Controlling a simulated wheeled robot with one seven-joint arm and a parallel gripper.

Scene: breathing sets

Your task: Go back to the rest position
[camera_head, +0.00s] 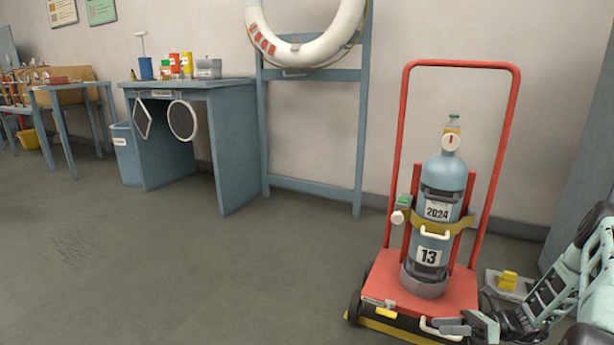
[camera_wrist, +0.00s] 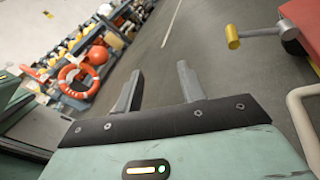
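My gripper (camera_wrist: 160,88) shows in the wrist view with its two fingers apart and nothing between them. In the head view my gripper (camera_head: 462,328) is low at the right, close to the front right corner of the red trolley (camera_head: 455,290). Whether it touches the trolley's white handle is unclear there. A blue-grey cylinder (camera_head: 446,180) marked 2024 and 13 stands upright on the trolley, with a yellow band around it. In the wrist view the trolley's red edge (camera_wrist: 300,22) and a yellow-tipped handle (camera_wrist: 234,36) are at the upper right, apart from the fingers.
A blue workbench (camera_head: 190,84) with bottles stands at the back left. A blue frame (camera_head: 312,75) holds a white ring beside it. A grey block with a yellow piece (camera_head: 508,282) is right of the trolley. The floor (camera_head: 180,270) at left is clear.

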